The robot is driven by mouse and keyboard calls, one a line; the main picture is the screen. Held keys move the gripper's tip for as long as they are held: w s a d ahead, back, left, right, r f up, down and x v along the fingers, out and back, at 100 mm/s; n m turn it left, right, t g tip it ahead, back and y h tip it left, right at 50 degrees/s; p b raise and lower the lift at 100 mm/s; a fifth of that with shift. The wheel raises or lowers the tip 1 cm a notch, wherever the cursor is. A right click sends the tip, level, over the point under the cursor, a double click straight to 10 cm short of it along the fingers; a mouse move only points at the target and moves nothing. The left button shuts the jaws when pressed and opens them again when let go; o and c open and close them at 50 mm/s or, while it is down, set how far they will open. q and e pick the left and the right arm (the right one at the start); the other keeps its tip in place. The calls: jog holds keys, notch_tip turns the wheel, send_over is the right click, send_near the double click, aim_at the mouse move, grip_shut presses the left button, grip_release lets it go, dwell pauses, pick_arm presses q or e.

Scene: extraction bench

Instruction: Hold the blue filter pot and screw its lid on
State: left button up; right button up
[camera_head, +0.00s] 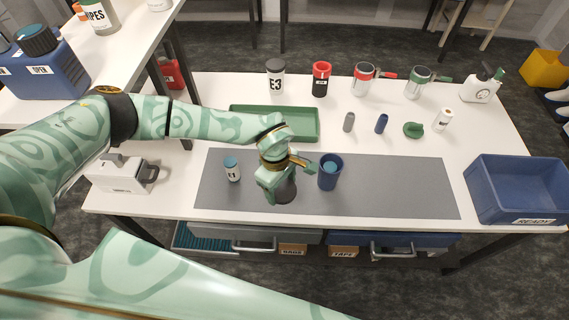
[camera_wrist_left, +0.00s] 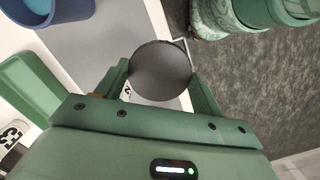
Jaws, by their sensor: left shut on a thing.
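The blue filter pot (camera_head: 328,181) stands upright on the grey mat with its top open and a lighter blue inside. It shows at the upper left corner of the left wrist view (camera_wrist_left: 62,17). My left gripper (camera_head: 277,186) is just left of the pot, apart from it, and shut on a dark grey round lid-like disc (camera_head: 286,193). In the left wrist view the disc (camera_wrist_left: 160,70) lies flat between the two fingers (camera_wrist_left: 160,85). What is under the disc is mostly hidden. My right gripper is not in view.
A green tray (camera_head: 310,137) lies behind. Several canisters stand along the back. A blue READY crate (camera_head: 516,186) is at the right. The mat (camera_head: 400,188) right of the pot is clear.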

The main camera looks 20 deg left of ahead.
pick_arm(q)
jog(key=shift+s+d+r+p, duration=0.1)
jog(key=shift+s+r+p, duration=0.15)
jog(key=shift+s+p, duration=0.25)
jog(key=shift+s+r+p, duration=0.2)
jog(key=shift+s+p, duration=0.05)
jog(key=shift+s, duration=0.45)
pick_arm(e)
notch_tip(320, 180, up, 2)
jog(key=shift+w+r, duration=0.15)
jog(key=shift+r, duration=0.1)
